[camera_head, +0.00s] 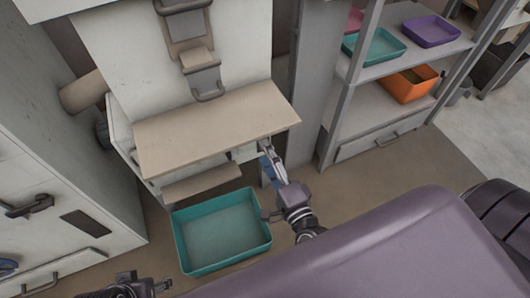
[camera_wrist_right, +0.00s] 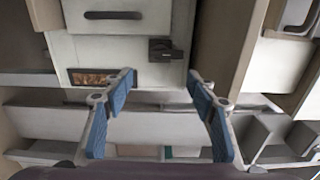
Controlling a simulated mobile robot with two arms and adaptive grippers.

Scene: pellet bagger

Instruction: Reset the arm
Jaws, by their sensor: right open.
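My right gripper (camera_head: 268,168) is at the middle of the head view, beside the right end of the beige shelf board (camera_head: 215,125) and above the right rim of the teal bin (camera_head: 180,240). In the right wrist view my right gripper (camera_wrist_right: 160,80) has its two blue-padded fingers wide apart, with nothing between them. My left gripper (camera_head: 130,286) shows only in part at the bottom left edge of the head view. I cannot tell how its fingers stand.
The white bagging machine (camera_head: 240,50) stands behind the board. A grey rack (camera_head: 350,75) at the right holds a teal tray (camera_head: 385,50), a purple tray (camera_head: 432,30) and an orange tray (camera_head: 405,90). A cabinet (camera_head: 50,150) stands at the left. Floor (camera_head: 400,165) shows before the rack.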

